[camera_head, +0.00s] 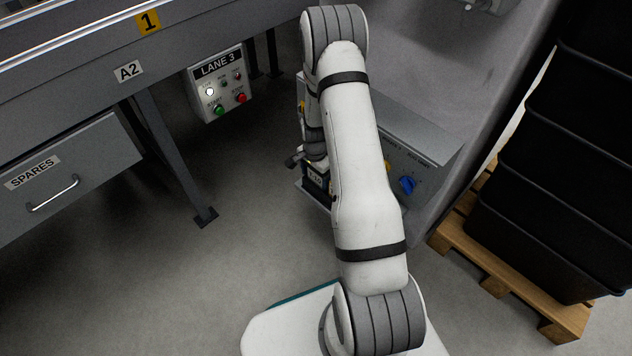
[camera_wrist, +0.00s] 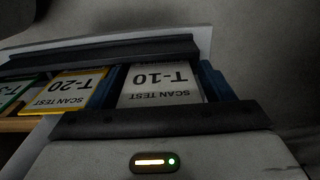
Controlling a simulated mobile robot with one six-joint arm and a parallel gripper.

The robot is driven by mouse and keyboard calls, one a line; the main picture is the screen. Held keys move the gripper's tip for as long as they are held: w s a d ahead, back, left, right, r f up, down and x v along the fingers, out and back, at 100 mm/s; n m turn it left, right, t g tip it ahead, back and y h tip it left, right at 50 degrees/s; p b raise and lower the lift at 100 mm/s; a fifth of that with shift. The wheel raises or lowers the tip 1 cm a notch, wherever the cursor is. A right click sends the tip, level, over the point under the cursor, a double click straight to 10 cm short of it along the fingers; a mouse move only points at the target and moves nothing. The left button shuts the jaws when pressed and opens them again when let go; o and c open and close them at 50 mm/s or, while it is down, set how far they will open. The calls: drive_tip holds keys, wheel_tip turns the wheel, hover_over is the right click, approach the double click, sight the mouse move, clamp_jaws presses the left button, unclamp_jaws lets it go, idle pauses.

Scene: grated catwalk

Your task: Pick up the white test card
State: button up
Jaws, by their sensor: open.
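The white test card (camera_wrist: 160,86), marked T-10 SCAN TEST, shows upside down in the wrist view. It sits in a dark blue holder (camera_wrist: 215,82). A yellow-edged card (camera_wrist: 70,90), marked T-20, lies to its left, and a green-edged card (camera_wrist: 14,91) is cut off at the left edge. My gripper (camera_wrist: 145,80) is open, with one dark jaw above and one below the white card in the picture. Whether either jaw touches it I cannot tell.
A grey cabinet (camera_head: 415,135) with a blue knob stands right of the gripper. Black crates (camera_head: 540,200) on a wooden pallet (camera_head: 510,290) stand at right. Floor at lower left is clear.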

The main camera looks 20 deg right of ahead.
drive_tip(key=shift+c, duration=0.5)
drive_tip(key=shift+r, duration=0.1)
drive_tip(key=c, duration=0.6)
